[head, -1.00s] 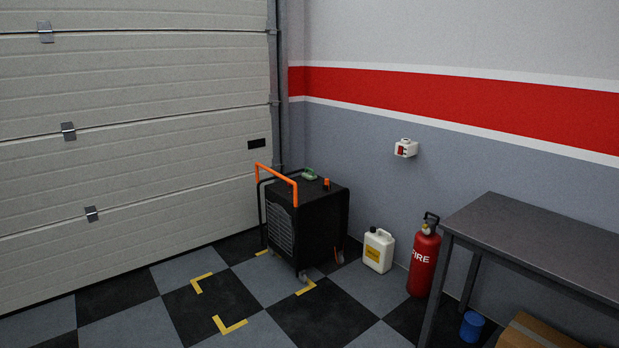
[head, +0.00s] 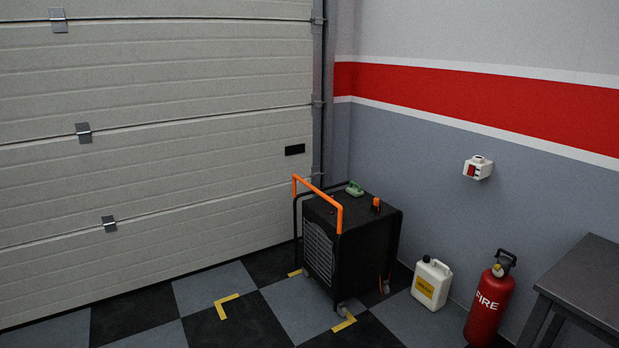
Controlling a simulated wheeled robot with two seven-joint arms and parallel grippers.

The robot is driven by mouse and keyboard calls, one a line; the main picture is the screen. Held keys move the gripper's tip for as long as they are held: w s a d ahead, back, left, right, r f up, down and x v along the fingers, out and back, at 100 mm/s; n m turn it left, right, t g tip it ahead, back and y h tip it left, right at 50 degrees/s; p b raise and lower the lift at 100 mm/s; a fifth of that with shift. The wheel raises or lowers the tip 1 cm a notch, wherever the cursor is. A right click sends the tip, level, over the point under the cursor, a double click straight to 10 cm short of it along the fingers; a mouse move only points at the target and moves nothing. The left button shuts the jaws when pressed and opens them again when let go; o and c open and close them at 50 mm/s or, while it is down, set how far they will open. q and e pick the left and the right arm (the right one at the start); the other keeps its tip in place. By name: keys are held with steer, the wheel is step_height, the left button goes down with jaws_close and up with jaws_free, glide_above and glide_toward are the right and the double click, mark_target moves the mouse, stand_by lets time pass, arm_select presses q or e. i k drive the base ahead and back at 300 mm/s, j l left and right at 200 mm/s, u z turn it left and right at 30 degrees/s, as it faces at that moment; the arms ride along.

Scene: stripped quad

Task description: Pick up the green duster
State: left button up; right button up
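A small green thing (head: 355,188), which looks like the green duster, lies on top of a black wheeled machine (head: 368,236) near the corner. An orange and black handle (head: 318,196) rises at the machine's left side, in front of and left of the green thing. Neither of my grippers shows in the head view.
A white canister (head: 431,284) and a red fire extinguisher (head: 489,300) stand along the wall right of the machine. A dark table (head: 590,285) is at the right edge. The checkered floor (head: 215,290) left of the machine is clear, with yellow corner marks.

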mark_target(355, 192)
steer(key=i, duration=0.85)
steer(key=i+j+z, duration=0.1)
steer(key=i, duration=0.75)
steer(key=i+j, duration=0.1)
steer(key=i, duration=0.7)
steer(key=i+j+z, duration=0.1)
steer(key=i+z, duration=0.2)
steer(key=i+j+z, duration=0.25)
steer(key=i, duration=0.3)
steer(key=i+j+z, duration=0.3)
steer(key=i+l, duration=0.05)
steer(key=i, duration=0.05)
